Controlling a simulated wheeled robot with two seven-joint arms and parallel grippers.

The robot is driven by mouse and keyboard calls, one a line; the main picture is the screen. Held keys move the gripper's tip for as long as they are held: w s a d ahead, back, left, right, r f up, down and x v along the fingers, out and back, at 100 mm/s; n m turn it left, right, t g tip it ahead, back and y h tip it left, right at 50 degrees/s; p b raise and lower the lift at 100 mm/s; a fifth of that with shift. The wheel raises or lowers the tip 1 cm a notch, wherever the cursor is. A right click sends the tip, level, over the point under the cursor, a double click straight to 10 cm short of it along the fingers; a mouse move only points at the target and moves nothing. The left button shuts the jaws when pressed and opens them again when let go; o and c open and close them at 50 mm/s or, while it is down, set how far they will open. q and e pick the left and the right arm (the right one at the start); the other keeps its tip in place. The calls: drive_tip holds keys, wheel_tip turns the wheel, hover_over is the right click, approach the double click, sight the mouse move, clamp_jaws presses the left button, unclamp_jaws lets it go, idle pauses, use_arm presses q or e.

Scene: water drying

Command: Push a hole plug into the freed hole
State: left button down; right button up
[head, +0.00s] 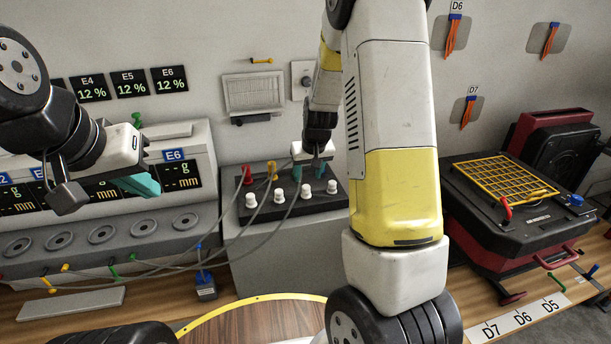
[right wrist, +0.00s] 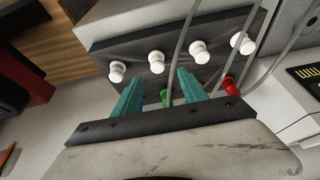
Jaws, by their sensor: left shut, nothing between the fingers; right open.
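The black box (head: 290,213) has several white knobs along its front. A red plug (head: 247,175) and a yellow plug (head: 272,170) with grey cables stand at its back. My right gripper (head: 310,172) is open, over the back right of this box. In the right wrist view a green plug (right wrist: 165,97) shows between its teal fingers, with a bit of blue beside the left finger; I cannot tell if they touch. The red plug (right wrist: 229,86) is right of the fingers there. My left gripper (head: 148,186) is shut and empty, before the display unit. I see no open hole clearly.
A grey ledge (head: 70,285) at left carries several coloured plugs and cables. A blue plug piece (head: 205,287) stands in front. A black machine with a yellow grid (head: 500,178) stands at right. My right arm hides the middle.

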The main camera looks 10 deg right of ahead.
sight(306, 186)
drive_tip(key=shift+w+d+f, duration=0.15)
drive_tip(key=shift+w+f, duration=0.1)
drive_tip(key=shift+f, duration=0.2)
drive_tip(key=shift+w+d+f, duration=0.1)
drive_tip(key=shift+w+f, duration=0.1)
drive_tip(key=shift+f, duration=0.2)
drive_tip(key=x, duration=0.6)
drive_tip(key=shift+w+f, duration=0.2)
drive_tip(key=shift+f, duration=0.1)
clamp_jaws()
